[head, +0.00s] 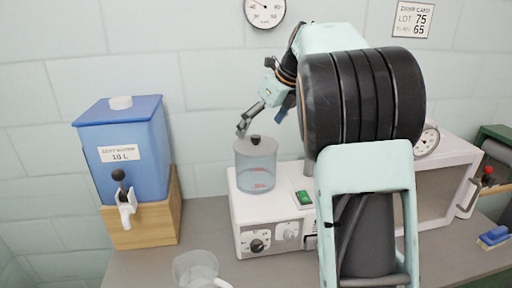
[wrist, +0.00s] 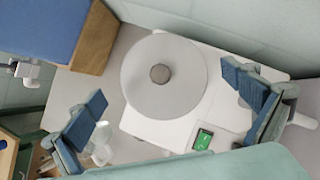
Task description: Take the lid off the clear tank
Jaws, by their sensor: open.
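The clear tank (head: 256,175) is a see-through cylinder standing on the left part of a white machine. Its round grey lid (head: 245,150) with a dark knob (head: 255,139) sits on top. In the wrist view the lid (wrist: 140,90) shows from above, with the knob (wrist: 160,73) near its middle. My gripper (head: 244,130) is above the lid, a little left of the knob in the head view. In the wrist view my gripper (wrist: 170,105) is open and empty, its blue-padded fingers wide apart on either side of the lid. Neither finger visibly touches the knob.
A blue water container (head: 125,150) with a tap stands on a wooden block at left. A clear jug (head: 196,268) is on the counter in front. The white machine (head: 270,236) has dials and a green switch (head: 304,198). A tiled wall is behind.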

